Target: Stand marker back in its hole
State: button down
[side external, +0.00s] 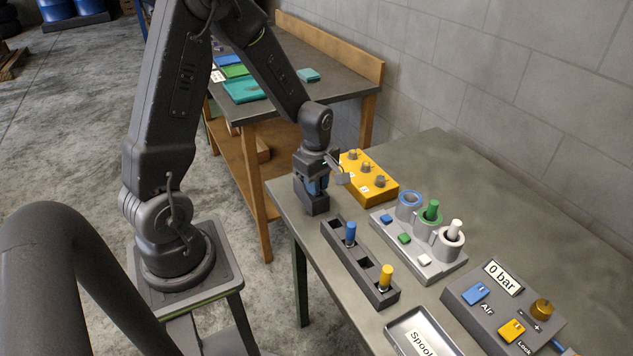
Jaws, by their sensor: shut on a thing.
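My gripper (313,196) is at the left end of the grey bench, between the dark rack and the yellow box. The dark rack (377,300) holds a blue marker (350,233) and a yellow marker (385,277), both upright. It has empty square holes, one near its far end and one between the two markers. I cannot tell whether the held thing touches the bench.
A grey three-cup stand (438,272) holds upright green (431,211) and white (455,229) pieces; its blue-ringed cup looks empty. The yellow box (381,193) with knobs is close behind my gripper. A control panel (484,312) and the Spool tray (399,325) stand nearer.

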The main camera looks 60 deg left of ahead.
jog(key=c, duration=1.1)
grip_release()
jog(key=shift+o, duration=0.2)
notch_tip(320, 180, up, 12)
jog(key=s+d+r+m+t, duration=0.2)
jog(key=s+d+r+m, duration=0.3)
jog(key=m, duration=0.5)
jog(key=s+d+r+m+t, duration=0.3)
jog(key=s+d+r+m, duration=0.2)
jog(key=s+d+m, duration=0.2)
jog(key=shift+s+d+m+t, duration=0.35)
jog(key=shift+d+m, duration=0.6)
jog(key=shift+m, duration=1.05)
